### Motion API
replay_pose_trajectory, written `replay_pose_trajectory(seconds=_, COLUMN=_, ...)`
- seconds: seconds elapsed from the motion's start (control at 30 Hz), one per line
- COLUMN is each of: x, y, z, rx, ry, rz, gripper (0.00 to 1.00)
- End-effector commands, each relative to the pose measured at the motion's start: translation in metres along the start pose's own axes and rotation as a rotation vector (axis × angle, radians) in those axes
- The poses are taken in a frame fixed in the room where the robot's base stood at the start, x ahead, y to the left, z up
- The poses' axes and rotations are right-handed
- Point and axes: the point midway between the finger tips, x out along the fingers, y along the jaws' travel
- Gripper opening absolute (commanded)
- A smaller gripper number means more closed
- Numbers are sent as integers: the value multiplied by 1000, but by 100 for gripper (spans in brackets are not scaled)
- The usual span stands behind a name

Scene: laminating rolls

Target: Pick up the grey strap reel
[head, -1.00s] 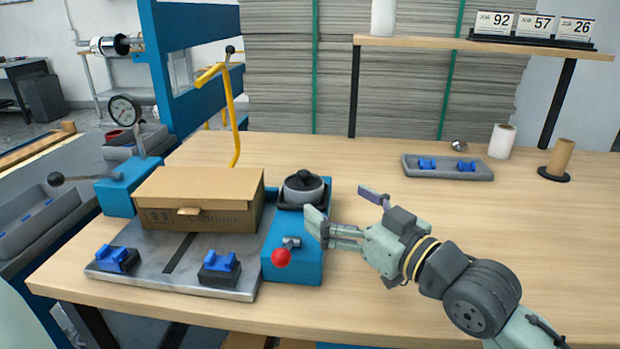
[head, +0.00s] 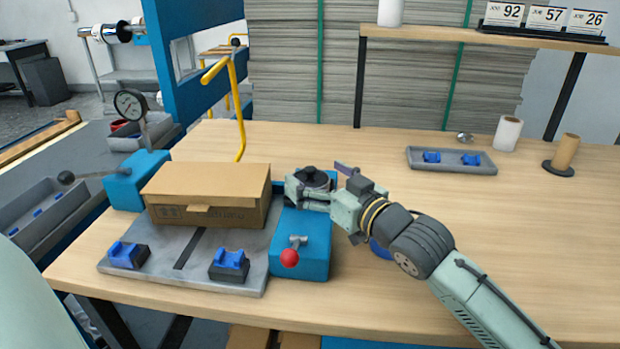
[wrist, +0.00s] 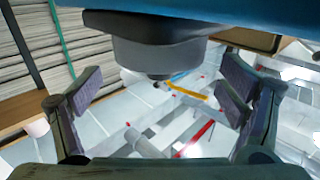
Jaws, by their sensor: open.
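The grey strap reel (head: 318,174), round with a dark knob on top, sits on the blue unit (head: 300,247) right of the cardboard box. My gripper (head: 318,181) is at the reel, one finger on its near left side and the other toward its right; they partly hide it. In the wrist view a dark grey body that looks like the reel (wrist: 155,45) is at the top centre, under a blue surface. The open fingers (wrist: 160,90) stand left and right of it, with visible gaps. I cannot tell whether either finger touches it.
The cardboard box (head: 205,209) stands close left on the metal plate (head: 190,270), near blue cradles. A grey tray (head: 450,168) and rolls are at the back right.

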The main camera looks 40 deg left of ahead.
Motion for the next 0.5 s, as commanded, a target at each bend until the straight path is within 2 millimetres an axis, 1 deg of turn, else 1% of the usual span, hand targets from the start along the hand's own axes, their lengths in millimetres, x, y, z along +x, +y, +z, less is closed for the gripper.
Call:
replay_pose_trajectory(seconds=0.03, x=5, y=0, z=-1, rx=0, ry=0, rz=-1, gripper=89)
replay_pose_trajectory(seconds=0.1, x=9, y=0, z=0, rx=1, ry=0, rz=0, gripper=89)
replay_pose_trajectory(seconds=0.33, x=10, y=0, z=1, rx=0, ry=0, rz=1, gripper=89)
replay_pose_trajectory(seconds=0.5, x=10, y=0, z=1, rx=0, ry=0, rz=1, gripper=78)
